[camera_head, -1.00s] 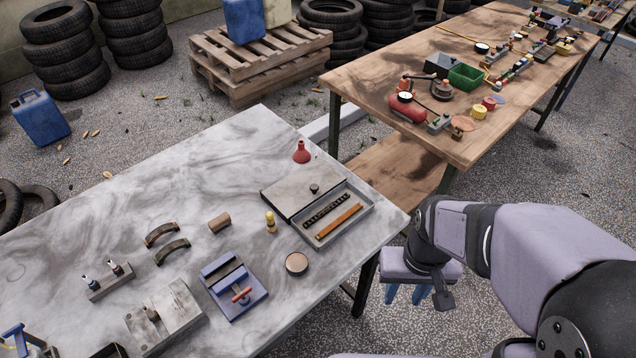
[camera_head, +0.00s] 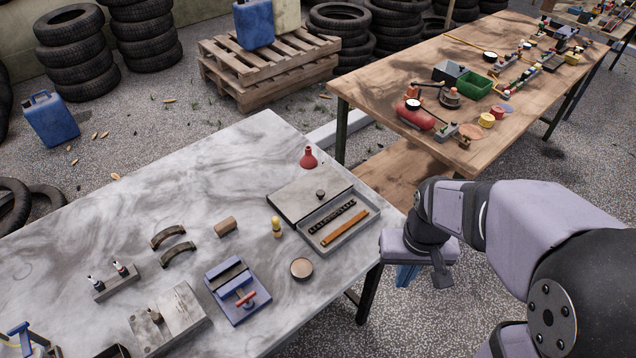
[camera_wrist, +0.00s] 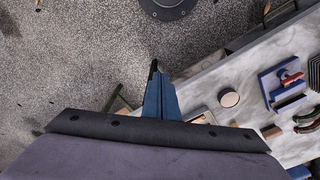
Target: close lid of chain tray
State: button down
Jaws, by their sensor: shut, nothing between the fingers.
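The chain tray (camera_head: 358,233) is a shallow grey box near the right edge of the grey marbled table. It is uncovered, and a dark chain (camera_head: 331,217) and an orange bar (camera_head: 345,229) lie inside. Its flat grey lid (camera_head: 297,196), with a small dark knob (camera_head: 320,194), lies along the tray's far-left side. I cannot tell whether it overlaps the rim. My gripper (camera_head: 406,277) points down, off the table's right edge, to the right of the tray. Its blue fingers (camera_wrist: 159,85) are together and empty. In the wrist view, my gripper's body hides most of the tray.
A round brown disc (camera_head: 302,268), a yellow-topped peg (camera_head: 276,228) and a red funnel-like piece (camera_head: 308,158) stand near the tray. A blue clamp fixture (camera_head: 237,290) is further left. A wooden table (camera_head: 400,75) with tools stands behind. Open floor lies under my gripper.

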jog(key=w+a+r+n+t, duration=0.1)
jog(key=w+a, duration=0.3)
jog(key=w, duration=0.5)
jog(key=w+a+r+n+t, duration=0.15)
jog(key=w+a, duration=0.25)
jog(key=w, duration=0.6)
jog(key=y+p, duration=0.1)
jog(key=p, duration=0.2)
send_over(317, 185)
jog(key=shift+n+t, duration=0.35)
jog(key=shift+t, duration=0.1)
notch_tip(317, 185, down, 9)
jog(key=shift+w+a+r, duration=0.1)
jog(key=shift+s+d+p, duration=0.2)
jog(key=shift+s+p, duration=0.05)
jog(key=shift+s, duration=0.35)
jog(key=shift+s+d+p, duration=0.15)
jog(key=shift+s+p, duration=0.1)
jog(key=shift+s, duration=0.3)
jog(key=shift+s+d+f+p, duration=0.15)
jog(key=shift+s+p, duration=0.05)
jog(key=shift+s, duration=0.15)
jog(key=shift+s+d+f+p, duration=0.1)
jog(key=shift+s+f+p, duration=0.1)
jog(key=shift+s, duration=0.15)
jog(key=s+d+b, duration=0.1)
jog(key=s+d, duration=0.8)
jog(key=shift+s+d, duration=0.1)
jog(key=shift+s+d+f, duration=0.1)
jog(key=shift+s, duration=0.05)
